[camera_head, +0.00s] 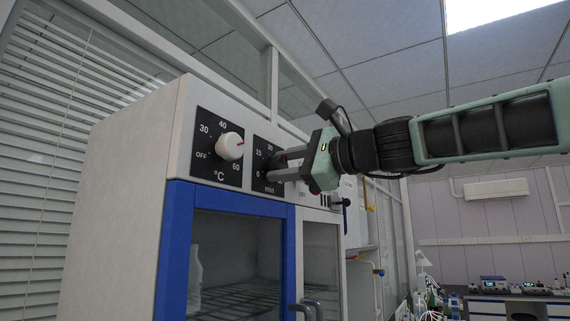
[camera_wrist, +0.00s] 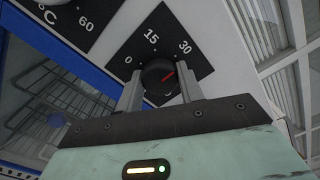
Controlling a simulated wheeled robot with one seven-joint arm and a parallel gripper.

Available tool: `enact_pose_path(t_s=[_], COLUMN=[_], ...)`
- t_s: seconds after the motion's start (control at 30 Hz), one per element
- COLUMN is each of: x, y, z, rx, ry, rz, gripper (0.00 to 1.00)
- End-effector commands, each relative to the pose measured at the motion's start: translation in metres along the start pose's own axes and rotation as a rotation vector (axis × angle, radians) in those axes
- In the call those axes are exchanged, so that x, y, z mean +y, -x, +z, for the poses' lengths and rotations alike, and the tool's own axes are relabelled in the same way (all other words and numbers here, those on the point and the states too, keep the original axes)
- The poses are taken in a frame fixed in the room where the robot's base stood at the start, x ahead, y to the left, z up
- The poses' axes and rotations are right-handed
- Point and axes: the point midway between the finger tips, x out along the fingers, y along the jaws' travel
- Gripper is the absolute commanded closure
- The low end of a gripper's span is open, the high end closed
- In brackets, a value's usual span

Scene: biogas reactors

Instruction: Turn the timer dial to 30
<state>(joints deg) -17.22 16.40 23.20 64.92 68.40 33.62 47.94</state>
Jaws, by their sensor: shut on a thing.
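The timer dial is a dark round knob (camera_wrist: 156,73) on a black plate (camera_wrist: 178,32) marked 0, 15 and 30 in the wrist view. Its red pointer slants up and right, to the 30 side of the 15 mark; I cannot tell the exact reading. My gripper (camera_wrist: 160,92) is shut on the knob, with one finger on each side of it. In the head view, my gripper (camera_head: 277,165) reaches in from the right and covers the knob. The "min" plate (camera_head: 264,151) shows partly behind it.
A white temperature knob (camera_head: 230,147) with a "°C" scale sits left of the timer. Below is a blue-framed glass door (camera_head: 176,255) with a wire rack inside. Handles (camera_head: 309,308) stick out at the bottom. Yellow-handled pipework (camera_head: 368,195) stands behind to the right.

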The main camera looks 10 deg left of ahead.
Motion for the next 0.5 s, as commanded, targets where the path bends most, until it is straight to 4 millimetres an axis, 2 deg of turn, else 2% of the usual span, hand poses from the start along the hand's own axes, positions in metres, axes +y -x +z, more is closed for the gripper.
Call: enact_pose_path(t_s=[0.3, 0.33, 0.4, 0.5], x=[-0.0003, -0.0002, -0.0001, 0.0000], y=[0.0004, 0.0004, 0.0004, 0.0002], z=[-0.0017, -0.0017, -0.0016, -0.0013], rx=[0.003, 0.003, 0.003, 0.002], ry=[-0.001, -0.001, -0.001, -0.001], rz=[-0.001, -0.001, -0.001, 0.000], gripper=[0.86, 0.60, 0.41, 0.41])
